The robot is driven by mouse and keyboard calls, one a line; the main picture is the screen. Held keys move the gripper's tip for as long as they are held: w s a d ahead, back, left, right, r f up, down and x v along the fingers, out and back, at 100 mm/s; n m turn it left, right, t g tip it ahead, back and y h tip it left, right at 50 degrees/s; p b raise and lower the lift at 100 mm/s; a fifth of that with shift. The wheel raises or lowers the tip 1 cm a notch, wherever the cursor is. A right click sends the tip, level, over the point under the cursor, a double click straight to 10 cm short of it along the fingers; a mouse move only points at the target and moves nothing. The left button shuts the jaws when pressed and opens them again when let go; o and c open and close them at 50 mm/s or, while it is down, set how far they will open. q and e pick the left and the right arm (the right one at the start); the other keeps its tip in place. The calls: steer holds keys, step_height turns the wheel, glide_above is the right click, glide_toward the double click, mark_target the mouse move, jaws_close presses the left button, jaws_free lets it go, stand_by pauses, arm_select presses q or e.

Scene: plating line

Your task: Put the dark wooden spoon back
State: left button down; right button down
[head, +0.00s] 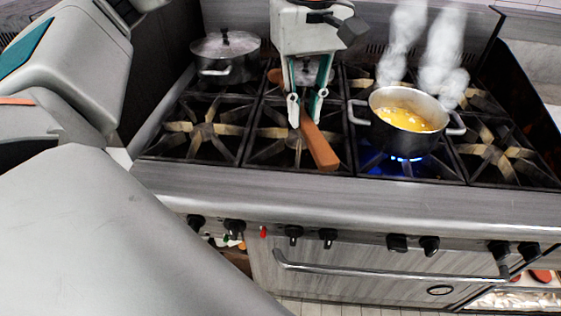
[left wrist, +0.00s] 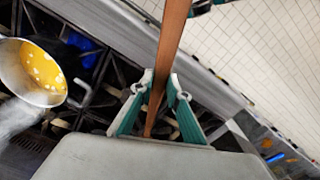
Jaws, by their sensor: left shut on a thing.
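The brown wooden spoon (head: 319,147) is held over the middle burners of the stove in the head view. My left gripper (head: 305,112) points down and is shut on its shaft. The broader brown end slants toward the stove's front edge, and the other end shows behind the fingers at the back left. In the left wrist view the spoon (left wrist: 172,40) runs between the two teal-backed fingers (left wrist: 160,84) and out of the top of the picture. Whether it touches the grates is unclear. My right gripper is not in view.
A steaming pot of yellow food (head: 405,118) stands over a lit blue flame, just right of the spoon. A lidded pot (head: 226,58) stands at the back left. The front left burner (head: 203,132) and front right burner (head: 500,155) are bare. Knobs (head: 293,233) line the stove front.

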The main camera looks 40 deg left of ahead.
arm_select(q)
steer(key=shift+f+b, duration=0.35)
steer(key=shift+f, duration=9.45)
steer(key=shift+f, duration=0.35)
steer(key=shift+f+b, duration=0.1)
steer(key=shift+b, duration=0.25)
steer(key=c, duration=1.9)
jaws_free()
